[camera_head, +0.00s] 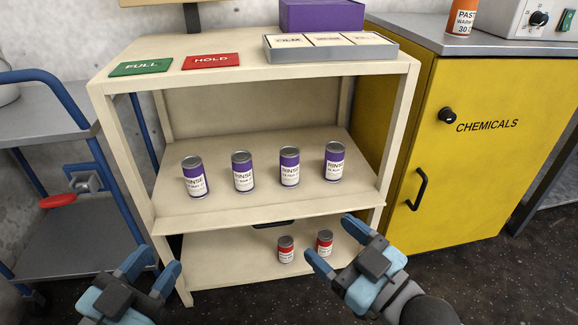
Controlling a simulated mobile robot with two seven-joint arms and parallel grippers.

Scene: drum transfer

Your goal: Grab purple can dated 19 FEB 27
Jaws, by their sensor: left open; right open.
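Several purple cans with white RINSE labels stand upright in a row on the middle shelf: a far left can (195,177), a second can (243,171), a third can (289,167) and a far right can (334,161). The dates on their labels are too small to read. My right gripper (334,241) is open and empty, in front of and below the right end of the row. My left gripper (151,275) is open and empty, low at the front left of the shelf unit. Neither gripper touches a can.
The cream shelf unit (266,217) holds two red cans, a left one (286,249) and a right one (324,243), on its bottom shelf. Green FULL (142,67) and red HOLD (211,61) cards lie on top beside a grey tray (332,53). A yellow cabinet (470,170) stands right, a blue-framed cart (50,125) left.

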